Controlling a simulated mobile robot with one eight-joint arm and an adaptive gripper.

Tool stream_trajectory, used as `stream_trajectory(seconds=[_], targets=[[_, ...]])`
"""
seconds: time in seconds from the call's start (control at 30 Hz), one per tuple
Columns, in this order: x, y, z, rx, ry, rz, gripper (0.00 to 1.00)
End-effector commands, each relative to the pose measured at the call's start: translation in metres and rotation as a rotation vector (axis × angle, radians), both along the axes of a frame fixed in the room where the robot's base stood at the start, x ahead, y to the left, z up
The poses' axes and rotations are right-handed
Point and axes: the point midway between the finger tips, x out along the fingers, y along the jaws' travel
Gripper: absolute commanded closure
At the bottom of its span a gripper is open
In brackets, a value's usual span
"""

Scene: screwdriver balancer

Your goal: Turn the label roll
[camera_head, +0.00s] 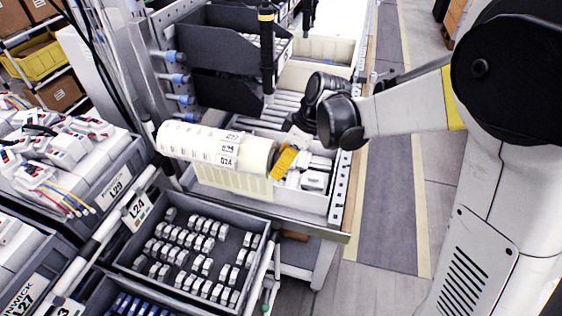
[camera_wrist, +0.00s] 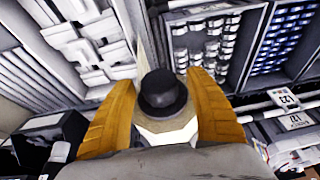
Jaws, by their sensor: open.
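The label roll (camera_head: 200,143) is a thick cream cylinder with printed labels, lying sideways above a cream bin beside the conveyor in the head view. My gripper (camera_head: 285,162) is at its right end, with an orange finger showing there. In the wrist view my gripper (camera_wrist: 160,80) is open, one orange finger on each side of a round black knob (camera_wrist: 163,93). The knob sits on a pale end piece between the fingers. I see no clear contact between fingers and knob. The far side of the roll end is hidden in the head view.
A grey tray (camera_head: 258,226) of small white parts stands in front of the roll. White blocks (camera_head: 314,178) lie in a bin right of my gripper. A black hanging tool (camera_head: 266,50) and dark bins (camera_head: 212,90) stand behind. The floor aisle (camera_head: 385,190) at right is clear.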

Motion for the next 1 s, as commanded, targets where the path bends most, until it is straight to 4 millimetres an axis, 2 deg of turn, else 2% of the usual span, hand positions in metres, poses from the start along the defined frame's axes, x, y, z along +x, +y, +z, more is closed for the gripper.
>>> stream_trajectory(seconds=[0.17, 0.4, 0.6, 0.77, 1.0], targets=[[-0.001, -0.006, 0.015, 0.000, 0.000, -0.002, 0.37], [-0.007, -0.026, 0.064, 0.000, 0.000, -0.002, 0.37], [-0.011, -0.040, 0.097, 0.000, 0.001, -0.002, 0.37], [-0.012, -0.044, 0.109, 0.000, 0.000, 0.000, 0.37], [-0.012, -0.045, 0.111, 0.000, 0.000, 0.000, 0.37]])
